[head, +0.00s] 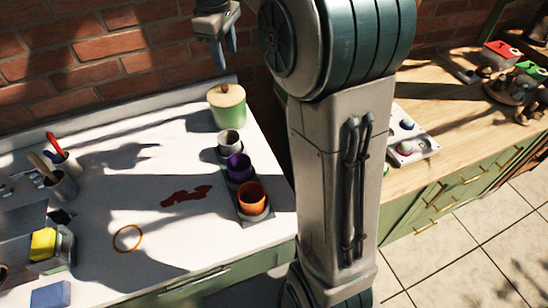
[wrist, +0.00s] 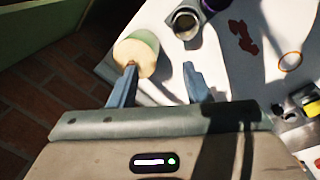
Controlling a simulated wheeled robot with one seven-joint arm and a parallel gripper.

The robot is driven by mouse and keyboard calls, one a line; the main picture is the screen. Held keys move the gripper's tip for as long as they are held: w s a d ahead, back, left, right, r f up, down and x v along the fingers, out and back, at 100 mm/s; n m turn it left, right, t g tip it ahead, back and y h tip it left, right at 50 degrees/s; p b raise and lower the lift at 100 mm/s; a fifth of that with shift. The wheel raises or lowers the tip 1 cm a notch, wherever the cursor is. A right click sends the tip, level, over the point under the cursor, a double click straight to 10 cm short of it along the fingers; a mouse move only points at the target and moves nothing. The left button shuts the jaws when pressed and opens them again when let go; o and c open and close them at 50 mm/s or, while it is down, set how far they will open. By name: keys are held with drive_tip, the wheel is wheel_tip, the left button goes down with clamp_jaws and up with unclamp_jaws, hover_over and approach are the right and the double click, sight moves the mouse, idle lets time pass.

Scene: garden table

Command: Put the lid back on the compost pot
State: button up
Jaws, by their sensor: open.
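The compost pot (head: 228,117) is pale green and stands upright at the back right of the white table. Its round wooden lid (head: 226,96), with a small knob, sits on top of the pot and looks level. In the wrist view the lid (wrist: 134,57) shows as a tan disc on the pale pot (wrist: 146,38), close to the left fingertip. My gripper (head: 224,58) is open and empty, raised above the pot near the brick wall. The wrist view shows nothing between its fingers (wrist: 160,68). I cannot tell whether the left finger touches the lid.
A tray with a grey cup (head: 229,140), a purple cup (head: 240,168) and an orange cup (head: 252,197) stands in front of the pot. A tool holder (head: 60,182) and a yellow sponge-like block (head: 43,243) are at left. The white table's (head: 105,215) middle is mostly clear.

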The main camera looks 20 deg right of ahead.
drive_tip(key=s+f+m+t, duration=0.1)
drive_tip(key=s+f+m, duration=0.3)
drive_tip(key=s, duration=0.8)
drive_tip(key=s+d+f+m+t+y, duration=0.1)
drive_tip(key=s+f+m, duration=0.4)
drive_tip(key=s, duration=0.8)
drive_tip(key=shift+s+d+f+m, duration=0.2)
drive_tip(key=shift+s+f+m, duration=0.1)
drive_tip(key=shift+f, duration=0.4)
